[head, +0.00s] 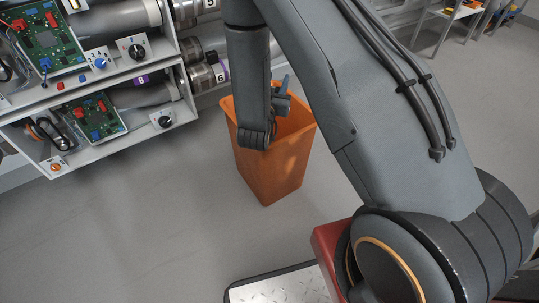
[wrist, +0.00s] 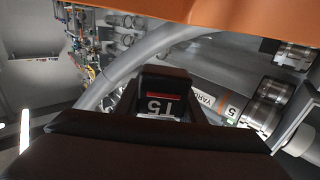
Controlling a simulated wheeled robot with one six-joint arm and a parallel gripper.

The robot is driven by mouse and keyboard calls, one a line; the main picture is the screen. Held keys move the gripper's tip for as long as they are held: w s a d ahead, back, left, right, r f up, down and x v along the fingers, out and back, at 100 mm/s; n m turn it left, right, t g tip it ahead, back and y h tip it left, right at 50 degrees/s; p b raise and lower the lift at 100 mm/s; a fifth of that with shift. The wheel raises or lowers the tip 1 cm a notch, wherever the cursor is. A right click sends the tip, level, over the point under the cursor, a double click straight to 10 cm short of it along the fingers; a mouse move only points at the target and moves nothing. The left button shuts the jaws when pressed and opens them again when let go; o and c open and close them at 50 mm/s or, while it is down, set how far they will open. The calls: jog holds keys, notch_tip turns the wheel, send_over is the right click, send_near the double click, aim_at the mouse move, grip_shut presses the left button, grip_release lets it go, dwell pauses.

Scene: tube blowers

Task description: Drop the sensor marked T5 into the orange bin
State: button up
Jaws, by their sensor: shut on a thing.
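The orange bin (head: 268,170) stands upright on the floor, mid-view in the head view. In the wrist view its orange side (wrist: 250,22) crosses the top edge. My gripper (wrist: 160,112) is shut on the sensor marked T5 (wrist: 160,86), a dark block whose white label reads upside down with a red stripe. In the head view my forearm and wrist hang over the bin's opening and hide part of it. The sensor cannot be made out in the head view, and its height relative to the rim is unclear.
Shelves with tube blowers, green circuit boards (head: 96,117) and knobs (head: 162,121) stand left of the bin. Grey floor (head: 150,220) is open in front of the shelves. A table (head: 455,12) stands far back right.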

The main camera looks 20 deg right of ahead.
jog(key=shift+f, duration=0.55)
jog(key=o, duration=1.1)
notch_tip(320, 180, up, 10)
jog(key=p, duration=0.3)
jog(key=shift+a, duration=0.1)
